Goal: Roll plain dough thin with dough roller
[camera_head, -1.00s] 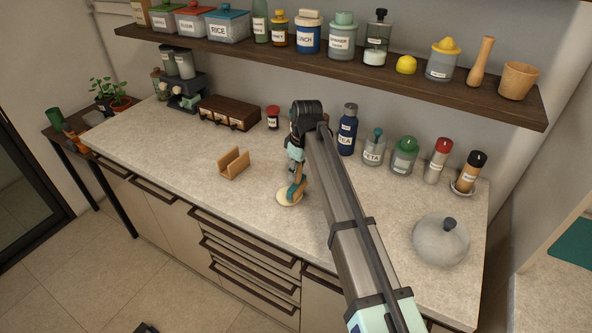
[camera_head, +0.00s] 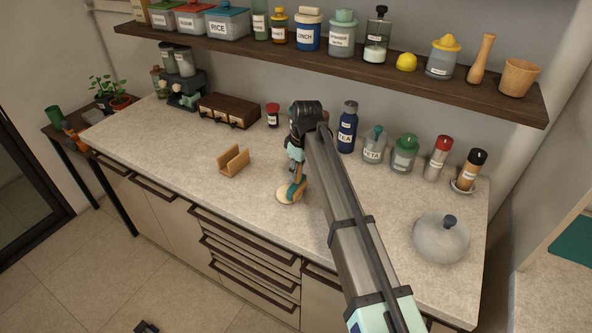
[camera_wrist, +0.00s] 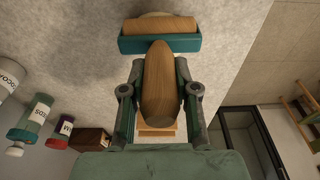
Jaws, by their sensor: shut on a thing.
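My gripper (camera_wrist: 161,95) is shut on the upright wooden handle (camera_wrist: 162,85) of the dough roller. The roller has a teal frame (camera_wrist: 160,43) and a wooden cylinder (camera_wrist: 160,24); it also shows in the head view (camera_head: 298,188), below my gripper (camera_head: 296,160). The pale, flat, round plain dough (camera_head: 285,197) lies on the counter under the roller. Only a thin edge of the dough (camera_wrist: 156,14) shows past the cylinder in the wrist view. The roller appears to be on the dough; exact contact is hard to tell.
A wooden stand (camera_head: 234,161) is on the counter (camera_head: 190,165) left of the dough. A brown drawer box (camera_head: 229,111) and a small red-lidded jar (camera_head: 272,115) are behind. Several jars line the wall, and a glass dome (camera_head: 441,239) is at right. The front counter edge is near the dough.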

